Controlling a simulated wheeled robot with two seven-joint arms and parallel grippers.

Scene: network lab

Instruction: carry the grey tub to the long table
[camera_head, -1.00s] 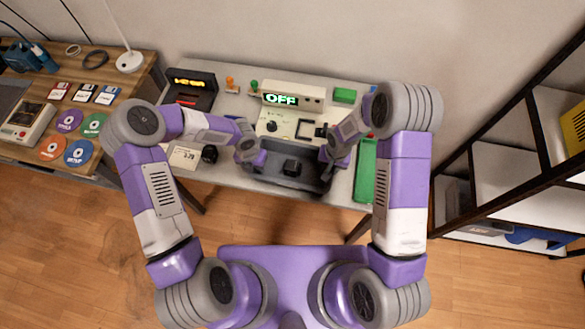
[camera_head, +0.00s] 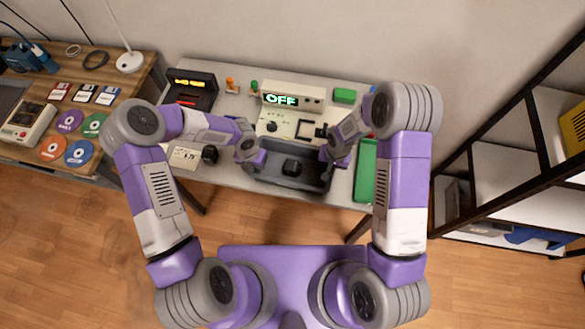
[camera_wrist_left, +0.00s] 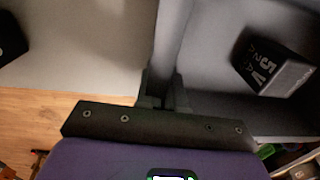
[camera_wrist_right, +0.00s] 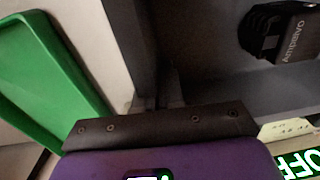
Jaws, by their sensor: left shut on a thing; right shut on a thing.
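The grey tub (camera_head: 288,182) is at the front of the pale grey table (camera_head: 232,175), between my two grippers. A black power adapter (camera_head: 292,167) lies in it; its "5V 2A" lettering shows in the left wrist view (camera_wrist_left: 272,62). My left gripper (camera_head: 257,159) is shut on the tub's left wall, and my right gripper (camera_head: 331,158) is shut on its right wall. Both wrist views show the wall between the jaws, at the left (camera_wrist_left: 172,45) and at the right (camera_wrist_right: 137,40). I cannot tell whether the tub touches the tabletop.
Behind the tub is a device with an "OFF" display (camera_head: 281,99). A green tray (camera_head: 365,172) lies close on the right, a black knobbed item (camera_head: 210,154) on the left. A wooden desk (camera_head: 140,88) with discs stands left; a black-framed shelf (camera_head: 505,170) stands right.

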